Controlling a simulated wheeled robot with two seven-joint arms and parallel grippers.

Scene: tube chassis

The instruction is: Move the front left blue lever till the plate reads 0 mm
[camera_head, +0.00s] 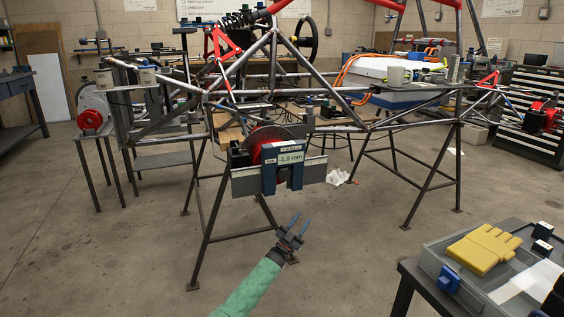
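The plate (291,157) on the near corner of the tube chassis is a pale display that appears to read -1.0 mm. A dark blue part with two legs (268,179) is around and below it, in front of a red hub (262,152) and a dark disc. I cannot tell for sure which blue piece is the lever. My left gripper (300,221), on a green-sleeved arm, is below and in front of this assembly. My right gripper is not in view.
The tube chassis (278,53) stands on dark trestle legs (434,178). At the lower right a grey bench tray (433,262) carries yellow gloves (484,249) and small blocks. A red hub (541,116) is at the far right corner. The floor around my gripper is clear.

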